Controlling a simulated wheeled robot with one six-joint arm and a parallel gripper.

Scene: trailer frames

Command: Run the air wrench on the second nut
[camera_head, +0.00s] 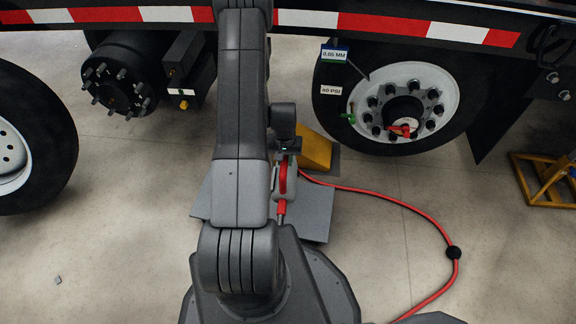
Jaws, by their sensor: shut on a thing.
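My gripper (287,151) is shut on the air wrench (291,178), a grey and red tool with a red hose at its lower end. My arm hides part of the gripper and tool. The wrench is low, over a grey plate on the floor and left of the mounted wheel, apart from it. The mounted wheel (417,82) has a white rim with several dark nuts (432,93) in a ring around a black hub. I cannot tell which nut is the second. A red piece (402,131) sits at the hub's lower part.
A yellow chock (314,150) stands behind the wrench. A bare hub with studs (118,90) and a tire (52,130) are left. A yellow stand (545,203) is right. Striped bumper above.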

